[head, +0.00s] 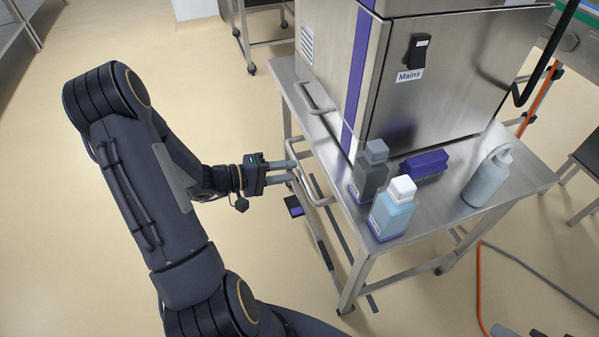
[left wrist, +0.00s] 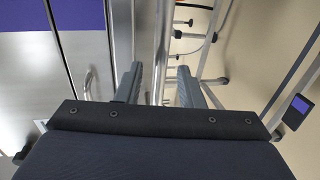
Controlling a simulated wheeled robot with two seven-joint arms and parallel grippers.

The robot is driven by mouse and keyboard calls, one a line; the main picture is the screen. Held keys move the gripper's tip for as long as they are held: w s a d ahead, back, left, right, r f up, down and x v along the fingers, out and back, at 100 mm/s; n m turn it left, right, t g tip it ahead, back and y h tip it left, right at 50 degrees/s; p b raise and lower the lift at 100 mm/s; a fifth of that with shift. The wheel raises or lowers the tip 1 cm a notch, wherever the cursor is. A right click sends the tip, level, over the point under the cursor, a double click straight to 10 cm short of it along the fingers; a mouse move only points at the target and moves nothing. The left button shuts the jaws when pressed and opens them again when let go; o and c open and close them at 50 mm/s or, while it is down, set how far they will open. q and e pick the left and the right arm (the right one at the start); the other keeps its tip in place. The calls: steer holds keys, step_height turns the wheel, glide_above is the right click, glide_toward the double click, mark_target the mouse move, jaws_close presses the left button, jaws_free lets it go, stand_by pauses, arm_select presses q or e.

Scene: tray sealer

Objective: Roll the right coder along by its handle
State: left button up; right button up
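The coder is a steel cabinet (head: 440,75) with a purple stripe and a black switch labelled "Mains". It stands on a wheeled steel table (head: 448,212). A bent tubular handle (head: 318,194) sticks out from the table's left end. My left gripper (head: 294,171) is at this handle, its fingers pointing right. In the left wrist view the left gripper's fingers (left wrist: 160,88) are apart, with the upright handle bar (left wrist: 162,45) between them and gaps on both sides. Whether the bar touches either finger deeper in is hidden by the gripper body. My right gripper is not in view.
A grey bottle (head: 370,170), a blue-filled bottle (head: 393,212), a purple block (head: 425,164) and a wash bottle (head: 488,178) stand loose on the table. An orange hose (head: 479,290) lies on the floor at right. The floor (head: 215,90) at left is clear.

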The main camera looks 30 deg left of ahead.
mark_target(299, 168)
arm_select(q)
steer(key=shift+x, duration=2.1)
jaws_close()
